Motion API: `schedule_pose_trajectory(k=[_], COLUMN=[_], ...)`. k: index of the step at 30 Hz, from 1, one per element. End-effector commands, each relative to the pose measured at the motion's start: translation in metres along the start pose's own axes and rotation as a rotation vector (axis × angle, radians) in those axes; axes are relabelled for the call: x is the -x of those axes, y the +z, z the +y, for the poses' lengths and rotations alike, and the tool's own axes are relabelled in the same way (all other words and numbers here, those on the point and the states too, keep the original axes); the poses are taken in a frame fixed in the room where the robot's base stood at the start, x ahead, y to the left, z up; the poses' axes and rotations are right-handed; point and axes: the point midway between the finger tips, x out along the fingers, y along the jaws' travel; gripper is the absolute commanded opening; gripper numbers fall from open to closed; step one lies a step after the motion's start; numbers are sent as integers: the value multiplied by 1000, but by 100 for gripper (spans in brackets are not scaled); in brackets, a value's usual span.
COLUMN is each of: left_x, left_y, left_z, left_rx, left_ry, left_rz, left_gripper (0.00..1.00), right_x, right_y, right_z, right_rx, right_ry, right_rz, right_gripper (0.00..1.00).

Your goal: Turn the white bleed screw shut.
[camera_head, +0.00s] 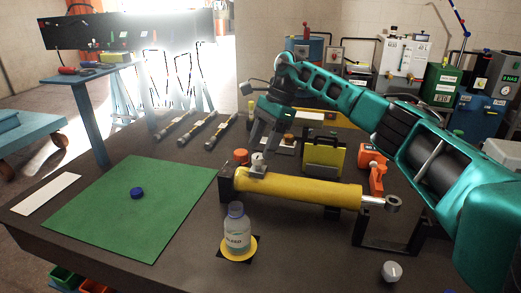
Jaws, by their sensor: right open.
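The white bleed screw (257,158) appears as a small pale knob on a light block (257,171) at the left end of the yellow hydraulic cylinder (300,190). The cylinder lies across the middle of the dark table, its rod pointing right. My right gripper (262,148) comes down from above with its fingers apart, right at the screw. I cannot tell whether the fingers touch the screw; they partly cover that area. My left gripper is not in view.
A clear bottle (236,235) stands on a yellow ring in front of the cylinder. An orange cap (241,156) sits close left of the screw. A white knob (391,271) lies front right.

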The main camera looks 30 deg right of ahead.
Motion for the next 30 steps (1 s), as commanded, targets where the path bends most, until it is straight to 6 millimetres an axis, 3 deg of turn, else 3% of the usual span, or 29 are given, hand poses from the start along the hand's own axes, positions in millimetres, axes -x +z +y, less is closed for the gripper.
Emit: schedule_pose_trajectory(k=[6,13,18,30], left_x=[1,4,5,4], left_y=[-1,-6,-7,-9], left_z=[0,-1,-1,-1], left_rx=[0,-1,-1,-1], left_ry=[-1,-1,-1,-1], left_rz=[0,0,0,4], left_gripper=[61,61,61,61], right_x=[52,94,106,107], right_y=[1,1,0,0], right_z=[-1,0,0,0], right_rx=[-1,-1,0,0], right_ry=[-5,-2,-1,0], right_rz=[-1,-1,0,0], right_gripper=[61,61,61,61])
